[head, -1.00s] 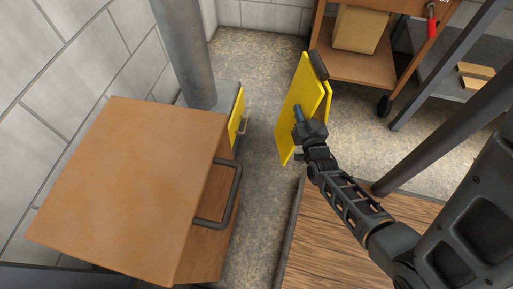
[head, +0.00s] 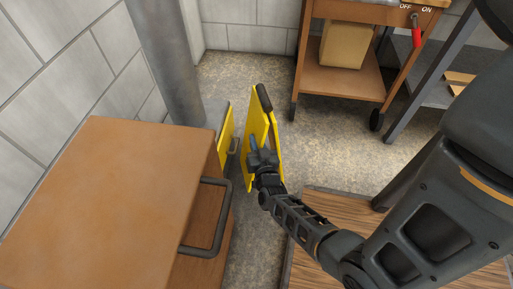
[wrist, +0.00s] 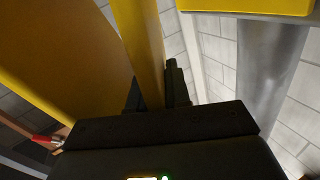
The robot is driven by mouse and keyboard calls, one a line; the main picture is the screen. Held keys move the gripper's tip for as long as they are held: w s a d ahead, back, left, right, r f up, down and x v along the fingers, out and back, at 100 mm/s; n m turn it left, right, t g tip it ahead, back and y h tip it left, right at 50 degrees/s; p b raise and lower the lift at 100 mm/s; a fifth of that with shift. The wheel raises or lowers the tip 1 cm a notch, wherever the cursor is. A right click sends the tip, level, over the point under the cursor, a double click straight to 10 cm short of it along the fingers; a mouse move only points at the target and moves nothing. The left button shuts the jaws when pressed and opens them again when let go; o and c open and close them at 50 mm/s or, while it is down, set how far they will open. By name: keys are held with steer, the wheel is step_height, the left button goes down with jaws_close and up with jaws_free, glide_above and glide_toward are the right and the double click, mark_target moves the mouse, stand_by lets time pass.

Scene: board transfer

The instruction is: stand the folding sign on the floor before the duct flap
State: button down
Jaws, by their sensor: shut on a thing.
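The folding sign (head: 252,118) is yellow, with two panels nearly folded together and a dark handle along its top edge. My gripper (head: 257,155) is shut on it and holds it roughly upright. The duct flap (head: 225,134) is a yellow plate with a grey handle, on the low grey duct just left of the sign. In the head view the sign is close to the flap's right side; contact is unclear. In the wrist view the sign's panels (wrist: 60,55) fill the left and centre, and a yellow edge, apparently the flap (wrist: 250,5), shows at upper right. The sign's lower edge is partly hidden by my gripper.
A brown cabinet (head: 130,190) with a grey handle (head: 218,235) stands at front left. A grey pipe (head: 172,60) rises behind it. A wooden platform (head: 310,245) lies at lower right. A wheeled cart (head: 340,80) stands at the back; speckled floor (head: 240,75) before it is clear.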

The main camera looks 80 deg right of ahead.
steer(key=shift+f+b, duration=0.45)
steer(key=shift+f, duration=0.9)
steer(key=c, duration=1.1)
jaws_free()
steer(key=shift+f, duration=0.1)
steer(key=shift+r, duration=0.25)
steer(key=s+a+r+n+t+y+p, duration=0.1)
steer(key=s+a+r+n+t+y, duration=0.15)
steer(key=a, duration=0.75)
steer(key=s+a+r+n+t+y+p, duration=0.1)
steer(key=s+a+r+t+y, duration=0.15)
steer(key=a, duration=0.75)
steer(key=s+a+r+n+y, duration=0.2)
steer(key=a+r+n+y, duration=0.1)
steer(key=r, duration=0.6)
steer(key=s+a+r+n+t+y, duration=0.1)
steer(key=s+a+r+n+y, duration=0.2)
steer(key=r, duration=0.6)
steer(key=s+a+r+n+y, duration=0.2)
steer(key=a+r+n+y, duration=0.3)
steer(key=r, duration=0.4)
steer(key=shift+s+a+r+t, duration=0.1)
steer(key=shift+s+a+t, duration=0.05)
steer(key=shift+s+t, duration=0.15)
